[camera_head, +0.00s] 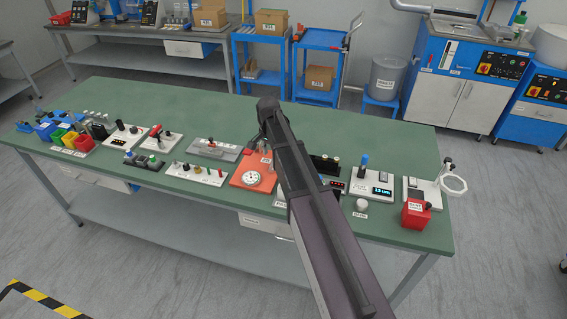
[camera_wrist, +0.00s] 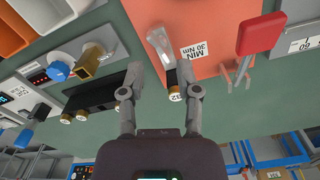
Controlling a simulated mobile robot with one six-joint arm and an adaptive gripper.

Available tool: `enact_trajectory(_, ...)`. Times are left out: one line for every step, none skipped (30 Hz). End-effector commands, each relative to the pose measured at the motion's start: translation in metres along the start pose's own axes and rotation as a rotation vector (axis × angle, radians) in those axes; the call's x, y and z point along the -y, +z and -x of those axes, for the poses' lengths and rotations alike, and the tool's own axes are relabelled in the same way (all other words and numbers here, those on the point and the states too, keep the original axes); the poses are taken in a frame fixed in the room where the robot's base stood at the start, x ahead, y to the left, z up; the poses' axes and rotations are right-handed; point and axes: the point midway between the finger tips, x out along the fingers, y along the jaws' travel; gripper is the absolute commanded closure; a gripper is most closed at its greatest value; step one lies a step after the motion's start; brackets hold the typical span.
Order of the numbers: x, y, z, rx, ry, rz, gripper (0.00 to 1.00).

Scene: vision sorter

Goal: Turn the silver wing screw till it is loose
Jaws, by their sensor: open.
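A silver piece that looks like the wing screw (camera_wrist: 160,42) stands at the edge of an orange plate (camera_wrist: 205,28) in the wrist view, beside a "MIN 30 Nm" label. A dark cylinder with a gold end marked S2 (camera_wrist: 173,88) shows just below it. My gripper (camera_wrist: 162,82) is open, its two fingers on either side of the S2 end and below the silver piece in the picture. I see no contact with the silver piece. In the head view the orange plate (camera_head: 243,184) lies mid-bench, and my arm partly hides this area.
A red-topped handle (camera_wrist: 262,30) rises right of the silver piece in the wrist view.

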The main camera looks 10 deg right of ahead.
Motion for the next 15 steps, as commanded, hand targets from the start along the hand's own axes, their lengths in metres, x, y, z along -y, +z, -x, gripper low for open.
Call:
enact_trajectory(0.000,0.000,0.009,0.000,0.000,0.000,0.57)
enact_trajectory(0.000,0.000,0.011,0.000,0.000,0.000,0.57)
enact_trajectory(0.000,0.000,0.015,0.000,0.000,0.000,0.57)
enact_trajectory(0.000,0.000,0.017,0.000,0.000,0.000,0.57)
enact_trajectory(0.000,0.000,0.019,0.000,0.000,0.000,0.57)
enact_trajectory(0.000,0.000,0.023,0.000,0.000,0.000,0.57)
enact_trajectory(0.000,0.000,0.025,0.000,0.000,0.000,0.57)
enact_trajectory(0.000,0.000,0.028,0.000,0.000,0.000,0.57)
enact_trajectory(0.000,0.000,0.031,0.000,0.000,0.000,0.57)
enact_trajectory(0.000,0.000,0.034,0.000,0.000,0.000,0.57)
enact_trajectory(0.000,0.000,0.036,0.000,0.000,0.000,0.57)
enact_trajectory(0.000,0.000,0.039,0.000,0.000,0.000,0.57)
enact_trajectory(0.000,0.000,0.042,0.000,0.000,0.000,0.57)
enact_trajectory(0.000,0.000,0.044,0.000,0.000,0.000,0.57)
enact_trajectory(0.000,0.000,0.048,0.000,0.000,0.000,0.57)
